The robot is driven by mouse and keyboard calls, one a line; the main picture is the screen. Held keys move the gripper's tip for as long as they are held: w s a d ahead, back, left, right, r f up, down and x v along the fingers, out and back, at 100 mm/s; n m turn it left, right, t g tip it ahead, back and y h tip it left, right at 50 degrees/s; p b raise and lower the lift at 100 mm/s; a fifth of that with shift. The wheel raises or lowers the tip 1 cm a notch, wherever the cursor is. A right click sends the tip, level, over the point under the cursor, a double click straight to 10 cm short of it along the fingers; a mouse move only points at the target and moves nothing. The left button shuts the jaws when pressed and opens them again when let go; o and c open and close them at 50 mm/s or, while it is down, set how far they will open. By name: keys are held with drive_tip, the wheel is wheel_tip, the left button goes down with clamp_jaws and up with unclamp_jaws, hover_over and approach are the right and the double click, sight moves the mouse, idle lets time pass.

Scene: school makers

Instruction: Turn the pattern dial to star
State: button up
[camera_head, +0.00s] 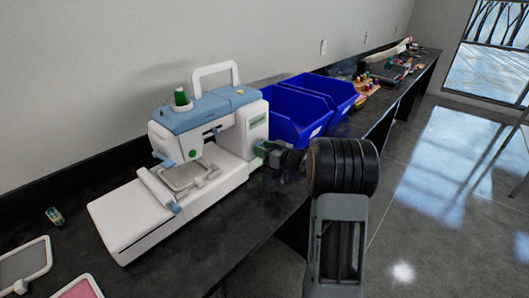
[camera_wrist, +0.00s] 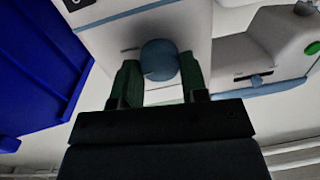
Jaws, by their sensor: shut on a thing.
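The pattern dial is a round blue knob (camera_wrist: 160,60) on the white end face of the sewing machine (camera_wrist: 110,15), in the wrist view. My gripper (camera_wrist: 158,80) has its two green fingers on either side of the knob and is shut on it. In the head view the white and blue sewing machine (camera_head: 205,110) stands on the black counter, and my gripper (camera_head: 262,152) is against its right end. The dial is hidden there by my gripper. No star mark can be made out in either view.
Two blue bins (camera_head: 298,140) stand on the black counter (camera_head: 240,220) close behind my gripper. Embroidery hoops (camera_head: 28,262) and a small spool (camera_head: 55,216) lie at the front left. More items lie farther along the counter. The floor at right is open.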

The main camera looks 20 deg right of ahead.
drive_tip(key=shift+s+a+f+n+t+h+b, duration=0.1)
drive_tip(key=shift+n+h+b, duration=0.2)
drive_tip(key=shift+n+b, duration=1.95)
drive_tip(key=shift+w+a+r+n+t+h+b, duration=0.1)
drive_tip(key=shift+n+h+b, duration=0.2)
drive_tip(key=shift+n+b, duration=1.95)
drive_tip(key=shift+s+f+n+t+h+b, duration=0.1)
drive_tip(key=shift+n+h+b, duration=0.2)
drive_tip(key=shift+n+b, duration=1.95)
drive_tip(key=shift+n+p, duration=0.5)
drive_tip(key=shift+n, duration=0.45)
drive_tip(key=o, duration=0.9)
drive_tip(key=shift+s, duration=0.1)
drive_tip(key=p+v, duration=0.1)
drive_tip(key=v, duration=1.2)
drive_tip(key=shift+s+d+p, duration=0.2)
drive_tip(key=shift+s+p, duration=0.1)
drive_tip(key=shift+p, duration=0.1)
